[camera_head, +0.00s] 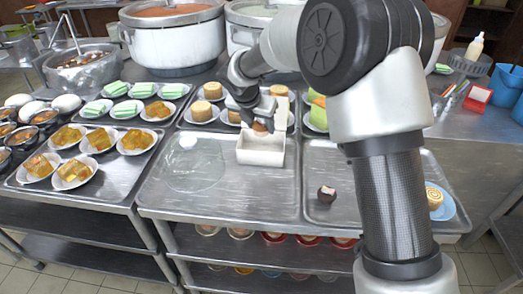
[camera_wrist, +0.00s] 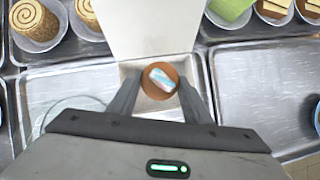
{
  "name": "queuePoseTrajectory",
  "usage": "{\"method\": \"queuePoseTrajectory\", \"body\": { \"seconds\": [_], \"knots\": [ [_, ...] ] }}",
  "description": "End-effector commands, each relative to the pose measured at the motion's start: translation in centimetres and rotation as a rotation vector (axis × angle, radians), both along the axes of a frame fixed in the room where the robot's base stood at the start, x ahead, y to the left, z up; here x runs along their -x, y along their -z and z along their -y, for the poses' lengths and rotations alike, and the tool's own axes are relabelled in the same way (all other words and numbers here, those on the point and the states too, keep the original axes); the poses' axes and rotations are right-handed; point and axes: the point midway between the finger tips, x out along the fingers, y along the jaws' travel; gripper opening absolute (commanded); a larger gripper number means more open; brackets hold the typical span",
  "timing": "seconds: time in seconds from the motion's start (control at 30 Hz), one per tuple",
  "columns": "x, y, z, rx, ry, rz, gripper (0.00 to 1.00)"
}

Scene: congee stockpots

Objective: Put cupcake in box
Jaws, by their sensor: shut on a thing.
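The cupcake (camera_wrist: 160,82) is brown with a white and blue topping. It sits between the two fingers of my gripper (camera_wrist: 158,98), which is shut on it. In the head view my gripper (camera_head: 259,123) points down over the white box, and a brown part of the cupcake (camera_head: 260,129) shows below the fingers. The box (camera_head: 260,157) stands on the metal tray with its lid open at the back; the lid (camera_wrist: 152,28) is large in the wrist view. The cupcake is over the box opening; I cannot tell whether it touches the floor.
A clear glass plate (camera_head: 195,178) lies left of the box. A small dark round sweet (camera_head: 327,195) lies on the tray to the right, and a blue plate with a roll slice (camera_head: 435,200) is farther right. Plates of cakes (camera_head: 202,111) and large pots (camera_head: 175,42) stand behind.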

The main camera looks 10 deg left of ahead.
Motion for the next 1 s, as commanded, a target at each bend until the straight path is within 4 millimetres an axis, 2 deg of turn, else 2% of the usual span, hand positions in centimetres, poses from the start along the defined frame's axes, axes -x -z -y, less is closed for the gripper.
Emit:
{"method": "queuePoseTrajectory", "body": {
  "seconds": [0.03,0.1,0.27,0.53,0.97,1.0],
  "knots": [
    [0.1,1.4,0.1,0.003,0.000,-0.004,0.23],
    [0.1,2.7,0.1,0.001,0.000,-0.003,0.23],
    [0.0,4.1,0.1,0.000,0.001,-0.001,0.23],
    [0.1,8.3,0.1,0.002,0.001,-0.003,0.23],
    [0.0,8.9,0.1,0.000,0.002,-0.001,0.23],
    [0.0,8.8,0.1,0.000,0.002,-0.001,0.51]
  ]
}}
